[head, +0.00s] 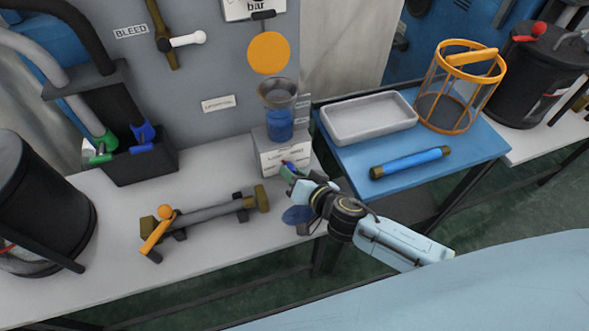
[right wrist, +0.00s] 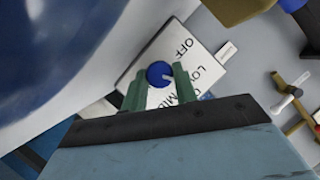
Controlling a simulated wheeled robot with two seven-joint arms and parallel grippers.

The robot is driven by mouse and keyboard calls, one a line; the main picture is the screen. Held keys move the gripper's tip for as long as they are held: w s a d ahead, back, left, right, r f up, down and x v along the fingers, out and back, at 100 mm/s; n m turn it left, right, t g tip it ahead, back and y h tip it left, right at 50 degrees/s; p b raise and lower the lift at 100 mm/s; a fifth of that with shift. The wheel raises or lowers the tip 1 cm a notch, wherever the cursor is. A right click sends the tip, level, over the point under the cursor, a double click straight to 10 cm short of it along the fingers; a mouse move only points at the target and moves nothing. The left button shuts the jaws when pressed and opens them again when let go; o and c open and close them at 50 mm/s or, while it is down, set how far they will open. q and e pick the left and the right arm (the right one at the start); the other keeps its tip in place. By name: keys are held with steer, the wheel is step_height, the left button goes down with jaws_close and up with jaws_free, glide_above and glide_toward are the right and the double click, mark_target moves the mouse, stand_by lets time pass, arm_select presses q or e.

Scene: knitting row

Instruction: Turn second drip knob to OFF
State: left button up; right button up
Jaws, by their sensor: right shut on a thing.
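The blue drip knob (right wrist: 159,73) sits on a white label plate (right wrist: 143,68) in the right wrist view. The plate reads OFF, with other words partly hidden. A pale pointer mark on the knob faces right in that view, away from the word OFF. In the head view, my right gripper (head: 289,173) is at the front of the white box (head: 285,157) under the clear cup with blue liquid (head: 279,122). Its green fingers (right wrist: 157,88) are shut on the knob, one on each side. My left gripper is not in view.
A brown-ended grey bar (head: 212,213) with an orange lever lies on the white bench (head: 110,265). A blue table (head: 480,155) at right bears a white tray (head: 372,128), an orange cage (head: 436,108) and a blue cylinder (head: 412,161).

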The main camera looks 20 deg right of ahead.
steer(key=shift+a+r+n+h+p, duration=0.1)
steer(key=shift+n+h+p, duration=0.35)
steer(key=shift+n+p, duration=0.15)
steer(key=shift+a+r+n+h+p, duration=0.1)
steer(key=shift+n+h+p, duration=0.35)
steer(key=shift+n+p, duration=0.15)
steer(key=shift+n+h, duration=0.6)
steer(key=shift+n, duration=0.1)
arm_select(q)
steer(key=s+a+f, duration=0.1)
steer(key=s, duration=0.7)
arm_select(e)
steer(key=shift+a+f+n+g+h, duration=0.1)
steer(key=shift+n+g+h, duration=0.2)
steer(key=shift+n+h, duration=0.2)
steer(key=shift+n, duration=0.3)
steer(key=shift+a+n+h+b, duration=0.1)
steer(key=shift+n+h+b, duration=0.9)
steer(key=shift+n+b, duration=0.15)
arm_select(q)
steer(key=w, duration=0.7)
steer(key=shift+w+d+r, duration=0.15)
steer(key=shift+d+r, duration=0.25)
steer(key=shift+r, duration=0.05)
arm_select(e)
steer(key=shift+n, duration=0.25)
steer(key=o, duration=1)
steer(key=shift+c, duration=0.2)
